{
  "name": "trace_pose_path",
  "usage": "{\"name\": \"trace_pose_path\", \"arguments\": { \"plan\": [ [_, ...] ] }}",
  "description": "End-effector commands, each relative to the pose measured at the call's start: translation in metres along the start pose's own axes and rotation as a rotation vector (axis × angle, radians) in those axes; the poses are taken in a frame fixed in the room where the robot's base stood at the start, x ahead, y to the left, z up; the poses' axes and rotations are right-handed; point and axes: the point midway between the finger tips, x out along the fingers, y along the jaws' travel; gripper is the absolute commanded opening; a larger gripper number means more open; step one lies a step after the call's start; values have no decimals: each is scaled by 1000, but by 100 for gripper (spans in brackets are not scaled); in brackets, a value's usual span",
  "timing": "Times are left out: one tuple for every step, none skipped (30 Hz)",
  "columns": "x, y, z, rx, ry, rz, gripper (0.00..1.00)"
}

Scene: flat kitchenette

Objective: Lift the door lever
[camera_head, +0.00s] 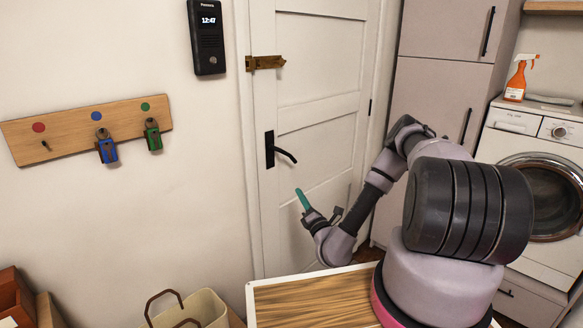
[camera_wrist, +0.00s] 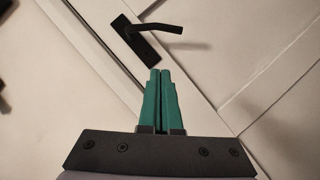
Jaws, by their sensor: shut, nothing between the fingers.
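The black door lever (camera_head: 285,154) sits on a black backplate on the left side of the white door (camera_head: 315,113). In the head view it slopes down to the right. The lever also shows in the wrist view (camera_wrist: 160,27), near the top, with its backplate (camera_wrist: 135,42) tilted. My gripper (camera_head: 299,191) has green fingers and is below and slightly right of the lever, apart from it. In the wrist view the fingers (camera_wrist: 161,72) are together and empty, with their tips just below the backplate in the picture.
A brass latch (camera_head: 265,62) is high on the door's left edge. A key rack (camera_head: 88,128) and a dark intercom (camera_head: 207,37) are on the left wall. A wooden-topped surface (camera_head: 310,298) and a bag (camera_head: 195,308) stand in front. Cabinets (camera_head: 437,105) and a washing machine (camera_head: 540,170) are right.

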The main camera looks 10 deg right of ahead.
Motion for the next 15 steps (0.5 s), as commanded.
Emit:
{"name": "trace_pose_path", "arguments": {
  "plan": [
    [0, 0, 0, 0, 0, 1, 0],
    [0, 0, 0, 0, 1, 1, 0],
    [0, 0, 0, 0, 1, 2, 0],
    [1, 0, 0, 0, 1, 2, 0],
    [2, 1, 0, -1, 2, 2, 0],
    [5, 1, -1, -2, 2, 3, 0],
    [8, 1, -1, -2, 3, 5, 0],
    [11, 2, -1, -1, 3, 6, 0],
    [17, 2, 0, -3, 3, 6, 0],
    [22, 2, -1, -3, 3, 8, 0],
    [27, 3, -1, -3, 2, 8, 0],
    [35, 3, -1, -4, 3, 10, 0],
    [42, 3, -1, -4, 3, 10, 0],
    [48, 3, -1, -4, 3, 10, 0],
    [57, 3, 0, -4, 1, 10, 0]
  ]
}}
